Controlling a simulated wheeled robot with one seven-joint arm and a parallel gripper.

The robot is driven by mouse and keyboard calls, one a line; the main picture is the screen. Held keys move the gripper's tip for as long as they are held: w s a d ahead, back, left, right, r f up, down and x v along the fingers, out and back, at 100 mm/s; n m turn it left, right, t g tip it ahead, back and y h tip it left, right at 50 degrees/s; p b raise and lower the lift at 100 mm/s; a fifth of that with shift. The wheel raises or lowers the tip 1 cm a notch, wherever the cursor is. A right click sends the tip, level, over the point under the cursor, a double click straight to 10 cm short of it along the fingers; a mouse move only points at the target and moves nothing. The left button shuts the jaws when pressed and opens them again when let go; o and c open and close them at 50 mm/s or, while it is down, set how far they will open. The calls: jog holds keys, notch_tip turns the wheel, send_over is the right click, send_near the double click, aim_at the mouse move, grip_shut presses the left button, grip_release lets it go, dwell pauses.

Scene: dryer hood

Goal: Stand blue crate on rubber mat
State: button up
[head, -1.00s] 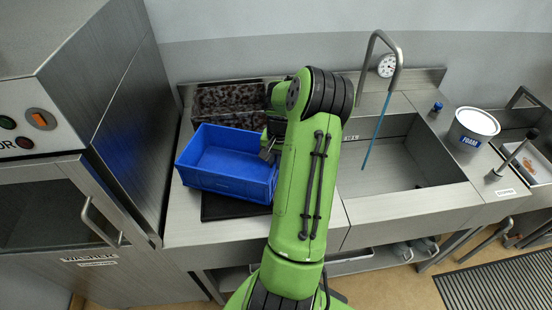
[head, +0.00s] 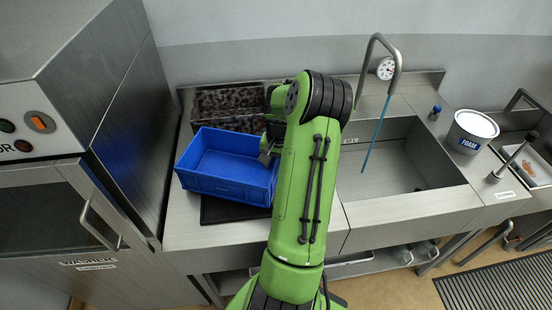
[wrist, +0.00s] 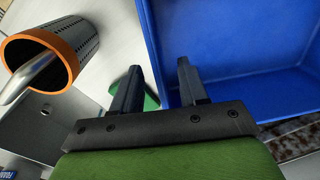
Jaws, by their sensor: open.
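The blue crate (head: 225,190) is upright and empty on the steel counter at left. The black rubber mat (head: 222,212) shows along the crate's front edge; the crate covers the rest and reaches left past the mat's visible edge. I cannot tell how much of the crate's base rests on the mat. My gripper (head: 268,148) is at the crate's right wall, partly hidden by my arm. In the wrist view my gripper (wrist: 158,82) is open, with one finger outside the crate wall and one on the inner side of the blue crate (wrist: 235,45).
A speckled dark bin (head: 228,105) stands behind the crate. The steel washer (head: 75,215) rises at left. The sink (head: 390,165) with its tall tap (head: 372,50) is at right, beside a white foam bucket (head: 472,130). An orange-rimmed perforated cylinder (wrist: 75,45) shows in the wrist view.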

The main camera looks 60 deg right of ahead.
notch_tip(320, 180, up, 16)
jog(key=s, duration=0.1)
jog(key=shift+d+f+p, duration=0.15)
jog(key=shift+f+p, duration=0.05)
jog(key=shift+p, duration=0.2)
